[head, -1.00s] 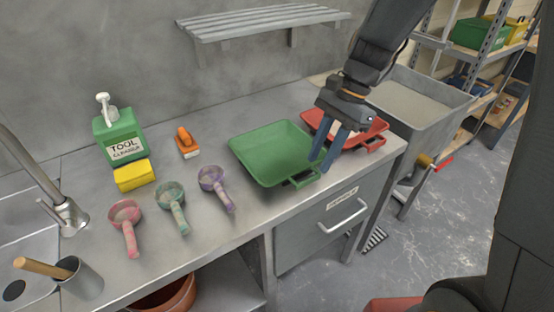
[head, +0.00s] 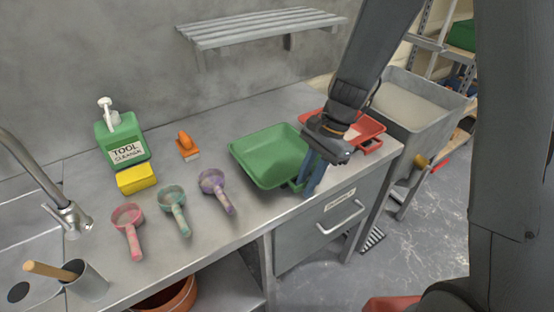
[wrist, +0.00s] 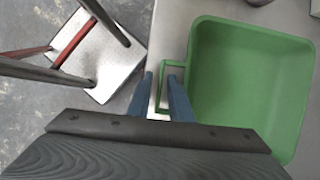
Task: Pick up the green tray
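The green tray (head: 262,160) lies on the steel worktop, its loop handle pointing toward the front edge. In the wrist view the green tray (wrist: 250,85) fills the right side, with its handle (wrist: 162,105) at the fingers. My gripper (head: 308,190) points down at the handle end, and its blue fingers hide most of the handle in the head view. In the wrist view my gripper (wrist: 160,74) is open, with a gap between the fingers and the handle's outer bar seen between them. I cannot tell whether the fingers touch it.
A red tray (head: 372,127) lies just behind my gripper. Three scoops, pink (head: 128,218), teal (head: 172,198) and purple (head: 213,180), lie left of the green tray. A drawer (head: 325,235) is below the worktop edge. A stool-like metal plate (wrist: 105,65) stands on the floor.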

